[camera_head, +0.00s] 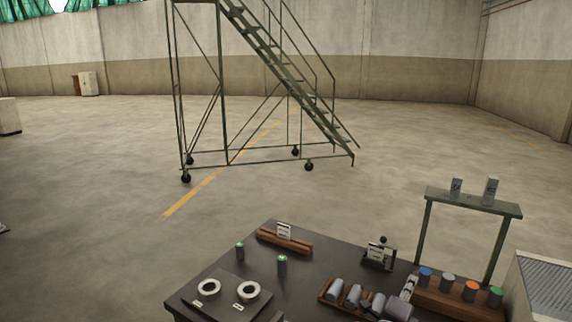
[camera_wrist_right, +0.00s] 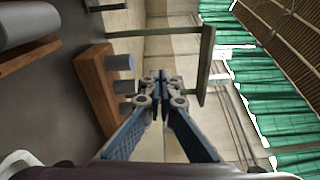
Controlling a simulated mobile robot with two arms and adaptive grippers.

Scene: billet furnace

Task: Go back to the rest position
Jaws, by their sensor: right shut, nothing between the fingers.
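My right gripper (camera_head: 409,287) is low in the head view, over the table between the tray of grey cylinders and the wooden rack. In the right wrist view its fingers (camera_wrist_right: 162,92) are closed together and hold nothing. The wooden rack (camera_head: 447,303) carries cylinders with blue, grey, orange and green tops. It also shows in the right wrist view (camera_wrist_right: 99,88), to the left of the fingertips and apart from them. My left gripper is in neither view.
The dark table (camera_head: 225,263) holds two white rings (camera_head: 248,291), two green-topped cylinders (camera_head: 282,265), a wooden sign block (camera_head: 284,241) and a tray (camera_head: 328,300) with grey cylinders. A green stand (camera_head: 474,201) rises at right. Wheeled stairs (camera_head: 222,95) stand behind on open floor.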

